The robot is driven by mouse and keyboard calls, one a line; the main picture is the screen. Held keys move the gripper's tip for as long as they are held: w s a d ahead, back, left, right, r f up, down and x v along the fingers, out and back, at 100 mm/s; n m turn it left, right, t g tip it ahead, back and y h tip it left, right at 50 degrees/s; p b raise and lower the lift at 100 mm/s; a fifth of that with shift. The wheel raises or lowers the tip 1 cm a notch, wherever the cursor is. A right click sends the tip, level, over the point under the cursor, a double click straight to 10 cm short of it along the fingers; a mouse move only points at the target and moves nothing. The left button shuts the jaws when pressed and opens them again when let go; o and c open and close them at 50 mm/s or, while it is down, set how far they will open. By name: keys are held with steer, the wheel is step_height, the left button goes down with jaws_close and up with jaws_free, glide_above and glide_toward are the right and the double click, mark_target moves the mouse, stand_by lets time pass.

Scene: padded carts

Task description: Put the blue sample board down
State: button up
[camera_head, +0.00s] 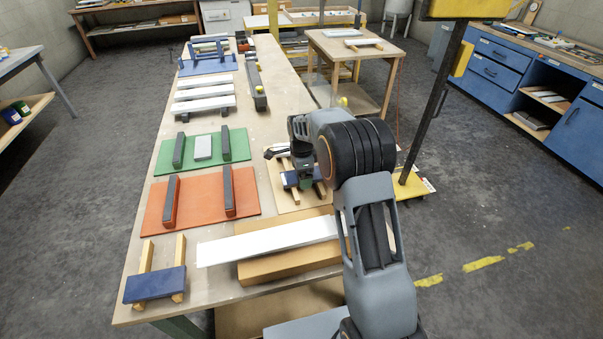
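A small dark blue board (290,181) is at my gripper, above or on two light wooden rails (321,189) on a tan base (291,203). My gripper (305,183) points down over the middle of this board. The wrist hides part of it, and I cannot tell whether the fingers are closed on it or whether it touches the rails. A second dark blue board (155,285) lies across two wooden rails (147,256) at the table's front left corner.
The long table (142,222) also holds a red board (200,200) and a green board (203,150) with dark padded bars, left of my gripper. A long white plank (265,241) lies over a cardboard-brown block (290,264) in front. White slats (203,104) lie farther back.

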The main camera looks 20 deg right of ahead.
steer(key=s+r+n, duration=0.3)
steer(key=s+r, duration=0.1)
steer(key=r, duration=1.1)
steer(key=s+f+n+t, duration=0.2)
steer(key=s+n, duration=1.3)
steer(key=s, duration=0.8)
steer(key=shift+a+f+t, duration=0.15)
steer(key=shift+f+t, duration=0.1)
steer(key=shift+t, duration=0.45)
steer(key=shift+s, duration=0.1)
